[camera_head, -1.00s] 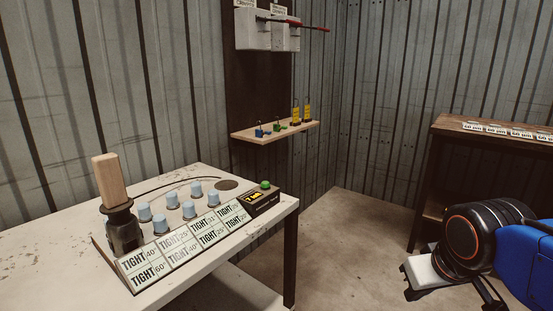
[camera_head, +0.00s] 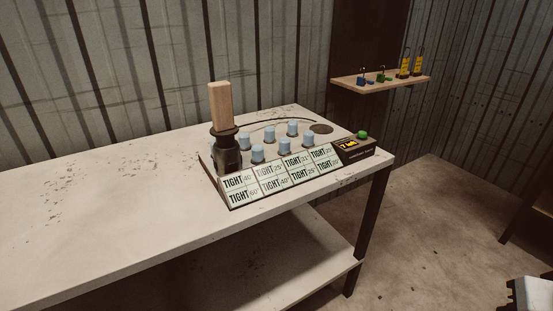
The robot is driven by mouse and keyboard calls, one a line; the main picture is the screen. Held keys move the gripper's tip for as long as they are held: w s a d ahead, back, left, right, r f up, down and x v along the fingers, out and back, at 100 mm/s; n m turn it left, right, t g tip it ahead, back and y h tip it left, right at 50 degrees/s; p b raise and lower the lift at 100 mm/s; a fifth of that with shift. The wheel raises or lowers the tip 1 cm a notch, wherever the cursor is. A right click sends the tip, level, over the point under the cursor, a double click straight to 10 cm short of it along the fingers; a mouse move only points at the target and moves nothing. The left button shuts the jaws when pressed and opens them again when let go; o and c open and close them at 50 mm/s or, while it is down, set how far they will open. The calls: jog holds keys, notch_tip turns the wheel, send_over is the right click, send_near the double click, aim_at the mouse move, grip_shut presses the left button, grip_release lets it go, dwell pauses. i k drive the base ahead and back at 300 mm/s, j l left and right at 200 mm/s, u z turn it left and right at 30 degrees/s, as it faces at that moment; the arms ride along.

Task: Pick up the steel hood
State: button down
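No part is plainly labelled as the steel hood, and I cannot tell for sure which thing it is. A dark metal cup-shaped piece (camera_head: 228,155) stands upright at the left end of the labelled board, with a wooden block handle (camera_head: 220,106) rising from it. Several pale blue-grey caps (camera_head: 257,152) stand in two rows beside it, behind the "TIGHT" labels (camera_head: 272,184). My gripper (camera_head: 528,294) shows only in part at the bottom right edge, far from the board and table. Its fingers are mostly cut off, so its opening is hidden.
The board sits on a worn white table (camera_head: 110,210) with a lower shelf (camera_head: 285,275). A small dark box with a green button (camera_head: 362,135) stands at its right end. A wall shelf (camera_head: 385,82) holds small blue, green and yellow items. Floor right of the table is clear.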

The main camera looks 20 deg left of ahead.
aim_at(227, 159)
jog(key=j+u, duration=0.15)
jog(key=u, duration=0.25)
jog(key=j+u, duration=0.1)
jog(key=u, duration=0.35)
jog(key=j+u, duration=0.15)
jog(key=u, duration=0.25)
